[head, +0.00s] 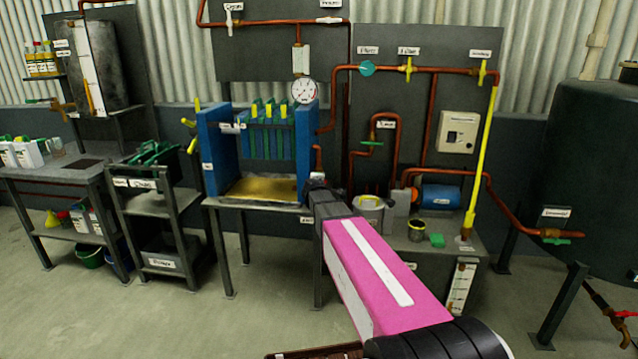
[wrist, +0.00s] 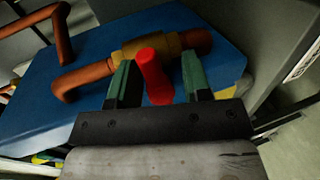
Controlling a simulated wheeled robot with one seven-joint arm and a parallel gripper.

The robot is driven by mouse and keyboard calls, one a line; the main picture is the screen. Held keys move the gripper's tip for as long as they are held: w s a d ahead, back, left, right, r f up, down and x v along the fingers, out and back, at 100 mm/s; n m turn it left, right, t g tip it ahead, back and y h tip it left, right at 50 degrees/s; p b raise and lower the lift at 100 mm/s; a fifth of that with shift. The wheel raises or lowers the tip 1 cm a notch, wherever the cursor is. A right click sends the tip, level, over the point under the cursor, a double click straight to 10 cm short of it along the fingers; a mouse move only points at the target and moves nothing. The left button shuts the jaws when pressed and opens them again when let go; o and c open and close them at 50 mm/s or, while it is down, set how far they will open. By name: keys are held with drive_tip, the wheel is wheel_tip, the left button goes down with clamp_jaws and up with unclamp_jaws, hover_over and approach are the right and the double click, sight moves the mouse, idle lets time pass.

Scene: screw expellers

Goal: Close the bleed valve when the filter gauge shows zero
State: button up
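The filter gauge (head: 304,90) is a round white dial above the blue filter press. Its needle is too small to read. In the wrist view a red valve handle (wrist: 154,76) stands out from a brass valve body (wrist: 160,46) on a copper pipe, in front of a blue plate. I take it to be the bleed valve, but no label on it is readable. My gripper (wrist: 156,82) has its two green-tipped fingers apart, one on each side of the red handle, with small gaps showing. In the head view my gripper (head: 317,184) is at the press's lower right, hiding the valve.
The filter press (head: 213,150) stands on a metal table with a yellowish tray (head: 262,188) below its plates. Copper pipes (head: 430,69) and a blue pump (head: 440,196) are to the right. A dark tank (head: 590,150) stands far right. The floor (head: 200,325) at front left is clear.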

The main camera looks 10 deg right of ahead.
drive_tip(key=shift+a+r, duration=0.1)
drive_tip(key=shift+s, duration=0.15)
drive_tip(key=v, duration=1)
drive_tip(key=shift+s, duration=0.2)
drive_tip(key=shift+a, duration=0.1)
drive_tip(key=w+a+m+g+h, duration=0.3)
drive_tip(key=a+h, duration=0.2)
drive_tip(key=h, duration=0.1)
drive_tip(key=x, duration=1)
drive_tip(key=shift+w, duration=0.2)
